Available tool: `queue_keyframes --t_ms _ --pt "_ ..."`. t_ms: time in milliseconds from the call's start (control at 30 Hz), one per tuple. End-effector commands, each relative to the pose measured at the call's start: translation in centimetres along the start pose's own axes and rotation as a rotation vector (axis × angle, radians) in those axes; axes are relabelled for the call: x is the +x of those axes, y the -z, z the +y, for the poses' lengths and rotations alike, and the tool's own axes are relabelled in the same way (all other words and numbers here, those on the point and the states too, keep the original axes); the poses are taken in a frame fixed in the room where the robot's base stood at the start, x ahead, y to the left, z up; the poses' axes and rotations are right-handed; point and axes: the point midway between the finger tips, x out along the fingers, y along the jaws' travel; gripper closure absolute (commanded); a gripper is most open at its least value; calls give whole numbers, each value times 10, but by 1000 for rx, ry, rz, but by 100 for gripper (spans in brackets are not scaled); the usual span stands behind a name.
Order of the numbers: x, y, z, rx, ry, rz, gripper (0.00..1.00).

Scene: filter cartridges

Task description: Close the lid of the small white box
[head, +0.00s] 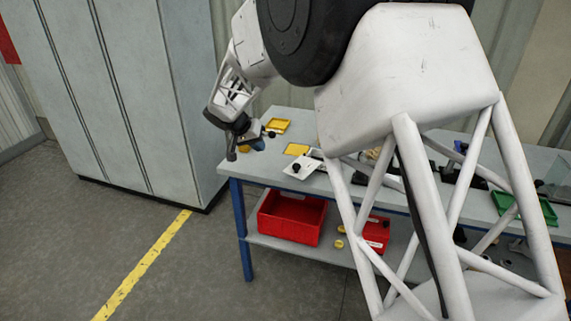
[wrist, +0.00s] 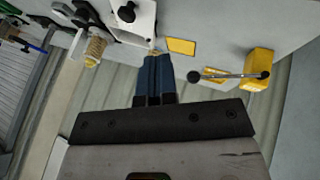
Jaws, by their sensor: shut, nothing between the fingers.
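A white flat piece with a black knob (head: 303,169) sits near the front edge of the table in the head view, which looks like the lid of the small white box. It also shows at the top of the wrist view (wrist: 146,22). It looks tilted, and I cannot tell how far open it stands. The box body is not clear; my own structure hides part of that area. My gripper (wrist: 158,56) has its blue fingers together, with nothing between them. In the head view it (head: 258,145) is left of the white piece, apart from it, near the table's left end.
A yellow plate (wrist: 181,46) lies beside the white piece. A yellow box (wrist: 258,62) and a rod with black ball ends (wrist: 232,76) are to its right in the wrist view. A yellow ribbed cartridge (wrist: 95,50) is at left. A red bin (head: 290,220) sits on the lower shelf.

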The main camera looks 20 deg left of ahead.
Motion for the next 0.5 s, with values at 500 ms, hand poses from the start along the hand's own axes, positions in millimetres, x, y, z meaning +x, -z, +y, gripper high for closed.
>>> queue_keyframes --t_ms 500 --pt "29 -1 0 -1 -1 -2 100"
